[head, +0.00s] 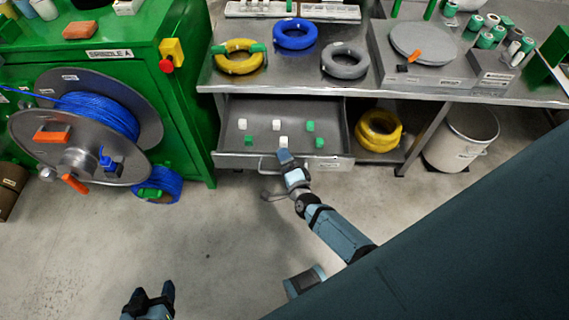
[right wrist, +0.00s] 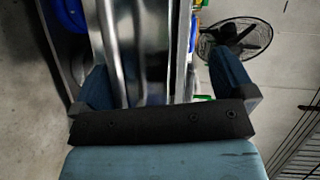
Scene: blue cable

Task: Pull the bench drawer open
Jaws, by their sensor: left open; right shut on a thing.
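The bench drawer (head: 232,160) is pulled out from under the steel bench, and its tray shows in the head view. Small white and green pieces lie in it. My right gripper (head: 286,157) is at the middle of the drawer front, shut on the drawer handle (head: 262,168); the gripper partly hides the handle. In the right wrist view, my right gripper's fingers (right wrist: 165,85) stand on either side of shiny metal of the drawer front (right wrist: 140,45). My left gripper (head: 152,293) is open and empty over the floor at the bottom left, away from the drawer.
The bench top (head: 300,75) holds yellow, blue and grey cable coils. A green cabinet with a blue cable reel (head: 85,125) stands left. A yellow coil (head: 378,130) and a white bin (head: 462,138) are right of the drawer. The floor (head: 215,230) in front is clear.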

